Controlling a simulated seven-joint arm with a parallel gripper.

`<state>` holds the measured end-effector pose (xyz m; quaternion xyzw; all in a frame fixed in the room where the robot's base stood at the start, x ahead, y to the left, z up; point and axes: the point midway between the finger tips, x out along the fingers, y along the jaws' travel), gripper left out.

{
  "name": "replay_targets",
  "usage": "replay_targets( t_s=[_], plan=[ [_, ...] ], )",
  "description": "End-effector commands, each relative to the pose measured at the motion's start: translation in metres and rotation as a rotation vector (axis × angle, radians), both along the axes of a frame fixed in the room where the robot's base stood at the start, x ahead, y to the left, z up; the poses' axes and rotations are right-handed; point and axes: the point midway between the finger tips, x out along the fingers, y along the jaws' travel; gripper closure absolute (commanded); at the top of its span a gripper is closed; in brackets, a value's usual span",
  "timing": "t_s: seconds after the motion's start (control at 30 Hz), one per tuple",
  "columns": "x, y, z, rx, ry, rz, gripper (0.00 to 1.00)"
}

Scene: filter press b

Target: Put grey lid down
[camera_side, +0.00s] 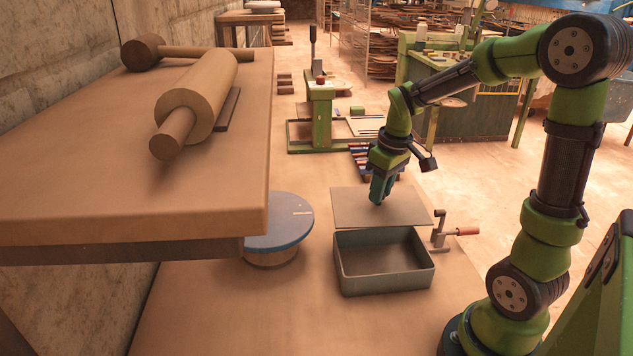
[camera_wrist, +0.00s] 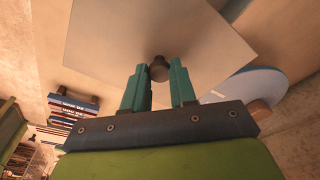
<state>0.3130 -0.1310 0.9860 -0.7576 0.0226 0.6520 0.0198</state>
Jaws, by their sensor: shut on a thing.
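The grey lid (camera_side: 355,205) is a flat, thin, roughly level rectangle just behind the open grey box (camera_side: 385,285) in the side view. In the wrist view the lid (camera_wrist: 110,40) fills the upper middle, with a dark round knob (camera_wrist: 159,68) on it. My gripper (camera_side: 378,200) points down over the lid. In the wrist view my gripper (camera_wrist: 158,88) has its two teal fingers on either side of the knob, shut on it. I cannot tell whether the lid's underside touches the table or hangs slightly above it.
The box's inside looks empty. A crank with a red handle (camera_side: 467,231) stands right of the box. A round blue-topped disc (camera_side: 285,226) is at left, beside a raised wooden shelf (camera_side: 90,190) bearing a rolling pin (camera_side: 197,97). A green press (camera_side: 320,115) stands behind. Table in front is clear.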

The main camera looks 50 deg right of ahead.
Motion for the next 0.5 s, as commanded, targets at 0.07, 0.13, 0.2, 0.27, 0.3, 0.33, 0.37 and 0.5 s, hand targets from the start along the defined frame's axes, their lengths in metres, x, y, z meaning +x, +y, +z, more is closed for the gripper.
replay_targets(
  t_s=[0.07,0.13,0.2,0.27,0.3,0.33,0.37,0.5],
  plan=[
    [0.025,-0.022,-0.010,0.000,0.005,-0.013,1.00],
    [0.046,-0.040,-0.018,0.001,0.004,-0.019,1.00],
    [0.066,-0.057,-0.026,0.001,0.003,-0.021,1.00],
    [0.083,-0.073,-0.034,0.001,0.003,-0.019,1.00],
    [0.094,-0.083,-0.038,0.001,0.002,-0.016,1.00],
    [0.101,-0.090,-0.042,0.000,0.002,-0.014,1.00],
    [0.109,-0.096,-0.045,0.001,0.002,-0.010,1.00],
    [0.135,-0.116,-0.048,-0.001,-0.001,0.013,1.00]
  ],
)
